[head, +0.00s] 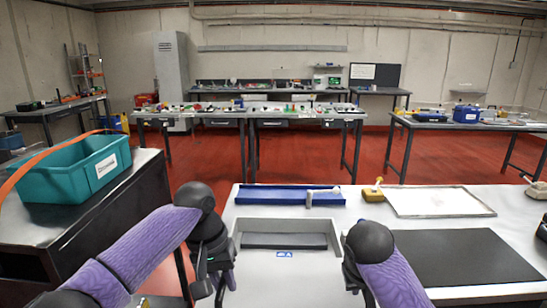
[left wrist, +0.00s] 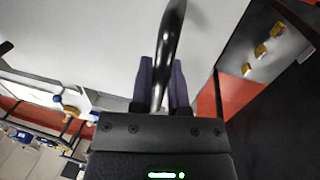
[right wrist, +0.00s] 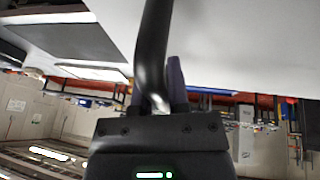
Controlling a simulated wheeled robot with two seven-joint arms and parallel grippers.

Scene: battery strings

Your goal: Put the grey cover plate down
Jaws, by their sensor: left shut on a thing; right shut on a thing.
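The grey cover plate (head: 284,280) shows low in the middle of the head view, with a small blue label (head: 284,254) near its far edge. It lies between my two grippers, over the near part of a grey case (head: 334,236) with a dark interior. My left gripper (head: 226,278) is shut on a black curved handle (left wrist: 172,40) beside a large grey surface. My right gripper (head: 350,280) is shut on a similar black handle (right wrist: 152,45). The plate's near edge is out of view. I cannot tell whether the plate touches the case.
A blue tray (head: 265,196) lies behind the case. A yellow tool (head: 373,192), a white framed panel (head: 440,202) and a dark mat (head: 465,258) lie to the right on the white table. A teal crate (head: 75,170) stands on the dark bench at left.

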